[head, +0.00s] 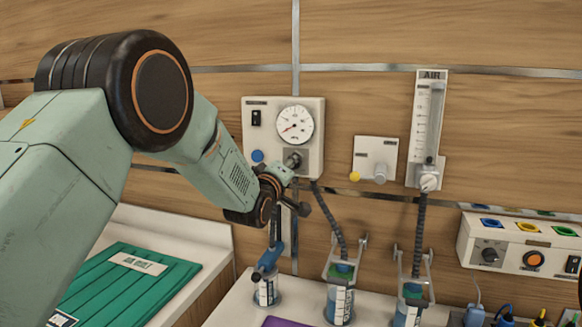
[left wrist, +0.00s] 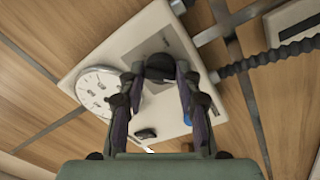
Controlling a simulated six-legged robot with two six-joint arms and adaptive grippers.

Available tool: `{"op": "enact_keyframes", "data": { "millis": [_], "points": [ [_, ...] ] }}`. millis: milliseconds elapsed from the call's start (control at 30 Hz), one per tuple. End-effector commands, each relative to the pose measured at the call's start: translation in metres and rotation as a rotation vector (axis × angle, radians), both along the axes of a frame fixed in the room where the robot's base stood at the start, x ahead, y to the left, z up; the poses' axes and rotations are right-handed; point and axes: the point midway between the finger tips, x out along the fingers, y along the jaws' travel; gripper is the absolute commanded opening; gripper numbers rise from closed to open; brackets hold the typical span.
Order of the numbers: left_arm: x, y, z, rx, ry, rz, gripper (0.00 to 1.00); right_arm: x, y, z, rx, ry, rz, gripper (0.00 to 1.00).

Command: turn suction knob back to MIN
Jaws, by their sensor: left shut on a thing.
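The suction panel (head: 275,173) is a cream box on the wood wall with a round white gauge (head: 296,124) and a dark knob (head: 293,159) below it. The gauge's red needle points to the lower left; its numbers are too small to read. My left gripper (head: 284,173) reaches the panel from the lower left and is shut on the knob. In the left wrist view the dark round knob (left wrist: 160,66) sits between the two fingertips, with the gauge (left wrist: 97,90) to their left. The knob's pointer and MIN mark cannot be made out. My right gripper is not in view.
A black rocker switch (head: 256,118) and blue button (head: 257,156) are on the same panel. A dark hose (head: 328,215) hangs below it. An AIR flowmeter (head: 430,115) and small wall plate (head: 376,155) are to the right. Canisters (head: 339,300) stand below.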

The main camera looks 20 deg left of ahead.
Motion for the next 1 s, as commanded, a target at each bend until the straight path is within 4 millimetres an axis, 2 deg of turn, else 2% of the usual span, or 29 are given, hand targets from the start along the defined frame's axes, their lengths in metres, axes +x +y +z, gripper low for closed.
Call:
{"op": "enact_keyframes", "data": {
  "millis": [67,100,333,733,1000],
  "points": [
    [0.000,0.000,0.000,-0.002,0.000,0.001,0.02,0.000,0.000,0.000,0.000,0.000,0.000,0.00],
    [0.000,0.000,0.000,-0.002,0.000,0.001,0.36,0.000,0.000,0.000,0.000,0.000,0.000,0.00],
    [0.000,0.000,0.000,0.000,-0.001,0.001,0.55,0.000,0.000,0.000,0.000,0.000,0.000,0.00],
    [-0.004,0.001,0.000,0.000,-0.001,0.000,0.57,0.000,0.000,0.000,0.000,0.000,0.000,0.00],
    [-0.038,0.003,-0.002,0.000,0.002,0.001,0.57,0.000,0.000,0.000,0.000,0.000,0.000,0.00]
  ]
}}
